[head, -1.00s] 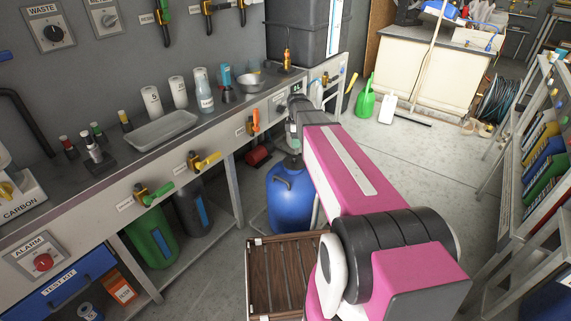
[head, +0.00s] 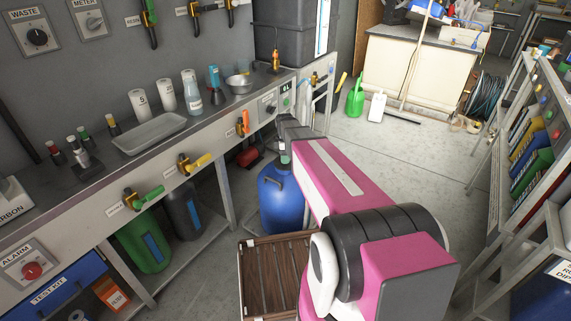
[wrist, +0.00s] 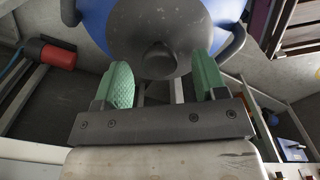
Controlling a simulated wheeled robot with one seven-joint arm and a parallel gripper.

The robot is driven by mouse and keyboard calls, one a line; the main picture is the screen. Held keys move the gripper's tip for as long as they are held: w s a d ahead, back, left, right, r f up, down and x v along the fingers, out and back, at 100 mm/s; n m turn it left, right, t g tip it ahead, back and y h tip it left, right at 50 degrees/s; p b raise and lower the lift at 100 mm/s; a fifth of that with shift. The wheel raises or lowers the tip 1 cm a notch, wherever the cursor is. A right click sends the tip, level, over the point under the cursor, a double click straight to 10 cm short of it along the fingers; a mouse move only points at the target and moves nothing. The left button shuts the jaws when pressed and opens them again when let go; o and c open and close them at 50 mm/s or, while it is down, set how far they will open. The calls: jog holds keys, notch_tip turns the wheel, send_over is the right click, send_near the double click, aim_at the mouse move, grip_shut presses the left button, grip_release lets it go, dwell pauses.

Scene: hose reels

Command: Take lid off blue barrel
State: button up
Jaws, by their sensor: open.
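The blue barrel (head: 283,203) stands on the floor beside the bench end, partly hidden behind my pink arm in the head view. In the wrist view the barrel's blue top (wrist: 98,14) fills the upper middle, with a dark handle at each side. Its dark grey round lid (wrist: 150,20) has a raised knob (wrist: 158,58) facing my gripper. My gripper (wrist: 160,85) is open, its green pads at the left and right of the knob. In the head view my gripper is mostly hidden by the arm at the barrel's top.
A brown slatted crate (head: 270,270) sits on the floor in front of the barrel. The bench (head: 150,165) with valves runs along the left. A shelf rack (head: 535,150) stands at the right. The floor (head: 400,165) between is mostly clear.

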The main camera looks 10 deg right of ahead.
jog(key=shift+f, duration=0.8)
jog(key=c, duration=1)
jog(key=shift+r, duration=0.2)
